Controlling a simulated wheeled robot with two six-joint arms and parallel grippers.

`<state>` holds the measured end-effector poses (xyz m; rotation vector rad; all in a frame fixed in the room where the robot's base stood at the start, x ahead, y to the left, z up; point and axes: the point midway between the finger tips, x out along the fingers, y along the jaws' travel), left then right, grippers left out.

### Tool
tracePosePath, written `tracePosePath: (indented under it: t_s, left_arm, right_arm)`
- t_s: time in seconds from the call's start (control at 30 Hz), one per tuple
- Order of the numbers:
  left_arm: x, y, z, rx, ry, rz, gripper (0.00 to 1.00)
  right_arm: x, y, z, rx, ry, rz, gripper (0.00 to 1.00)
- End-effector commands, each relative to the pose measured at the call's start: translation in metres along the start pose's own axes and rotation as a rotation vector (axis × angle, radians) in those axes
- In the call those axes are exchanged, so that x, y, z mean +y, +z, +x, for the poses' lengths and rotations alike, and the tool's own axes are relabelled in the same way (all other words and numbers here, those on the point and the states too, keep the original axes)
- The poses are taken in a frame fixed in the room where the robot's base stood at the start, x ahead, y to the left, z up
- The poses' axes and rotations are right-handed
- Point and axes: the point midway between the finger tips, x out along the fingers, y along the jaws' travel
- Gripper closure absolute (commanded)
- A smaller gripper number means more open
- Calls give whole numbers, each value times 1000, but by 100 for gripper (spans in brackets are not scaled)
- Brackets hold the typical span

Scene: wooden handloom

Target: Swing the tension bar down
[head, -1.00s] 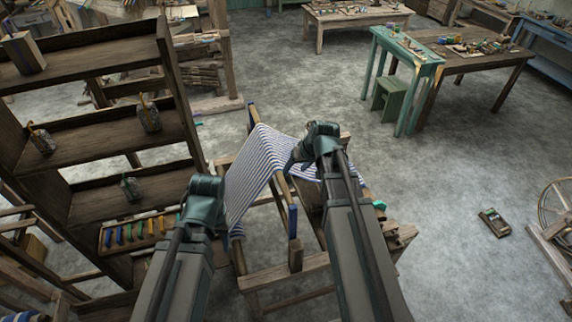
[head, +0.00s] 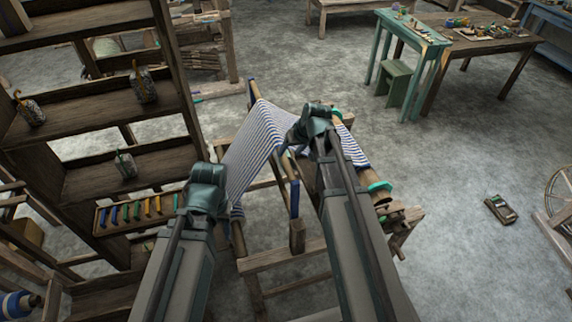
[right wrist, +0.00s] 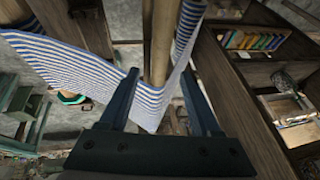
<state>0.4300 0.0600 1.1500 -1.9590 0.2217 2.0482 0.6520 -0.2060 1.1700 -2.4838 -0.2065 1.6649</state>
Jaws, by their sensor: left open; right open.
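The wooden handloom (head: 280,258) carries blue-and-white striped cloth (head: 250,145), which rises to a ridge. A long wooden bar with blue end sections (head: 294,198) runs along this ridge; it looks like the tension bar and stands raised. My right gripper (head: 292,143) is over the cloth, beside the bar. In the right wrist view its open fingers (right wrist: 160,78) point at the striped cloth (right wrist: 80,68) and pale wooden bars (right wrist: 161,40) beyond; I cannot tell whether they touch. My left gripper (head: 208,180) is left of the loom, its fingertips hidden.
A dark wooden shelf (head: 95,110) with jars and a row of coloured pieces stands close on the left. A roller with teal rings (head: 380,187) lies at the loom's right side. A green table (head: 413,35) stands at the back right.

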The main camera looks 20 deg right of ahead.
Motion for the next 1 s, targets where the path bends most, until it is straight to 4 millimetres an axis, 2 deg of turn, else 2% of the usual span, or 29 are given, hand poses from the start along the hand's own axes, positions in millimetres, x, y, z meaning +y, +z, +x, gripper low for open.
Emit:
tracePosePath:
  t_s: [0.03, 0.3, 0.7, 1.0]
  left_arm:
    - [1, -1, 15, 0, 0, -1, 50]
    - [4, -3, 46, 2, 0, -2, 50]
    - [5, -3, 49, 2, 0, -2, 50]
    - [5, -3, 49, 2, 0, -2, 50]
  right_arm:
    - [1, 2, 16, 0, 0, -1, 36]
    - [1, 1, 50, 0, 1, 0, 36]
    - [0, 0, 55, 0, 1, 0, 36]
    - [0, 0, 55, 0, 1, 0, 90]
